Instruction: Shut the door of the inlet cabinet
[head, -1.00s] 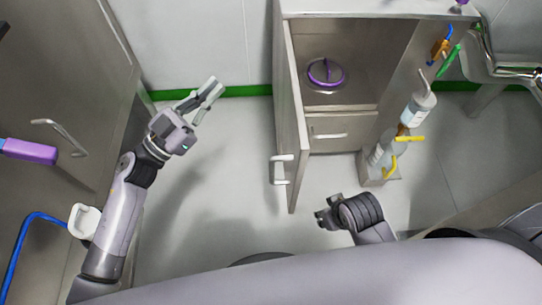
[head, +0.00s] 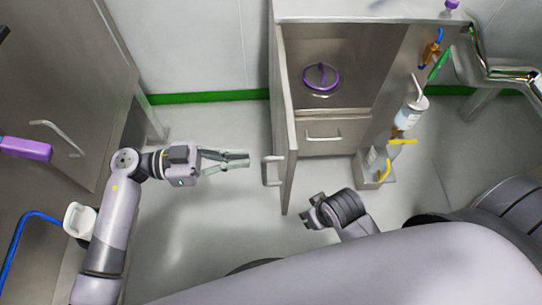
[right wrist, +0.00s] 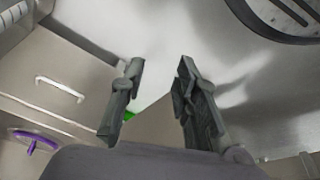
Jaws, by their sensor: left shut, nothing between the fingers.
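The inlet cabinet (head: 352,12) stands at the back right in the head view. Its door (head: 288,128) is swung wide open, pointing toward me, seen almost edge-on. The door's pale handle (head: 270,171) is on the left-hand face near the free edge. My left gripper (head: 246,159) is shut and empty, pointing right at the handle, with a small gap between its tips and the handle. My right gripper (head: 309,212) is on the other side of the door, low and near its free edge. Its fingers are apart and empty in the right wrist view (right wrist: 158,100).
Inside the cabinet are a purple-ringed round lid (head: 321,78) and a drawer (head: 333,135). Bottles (head: 411,113) and yellow-handled fittings stand along its right side. Another cabinet (head: 70,80) is at the left. The floor between the cabinets is clear.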

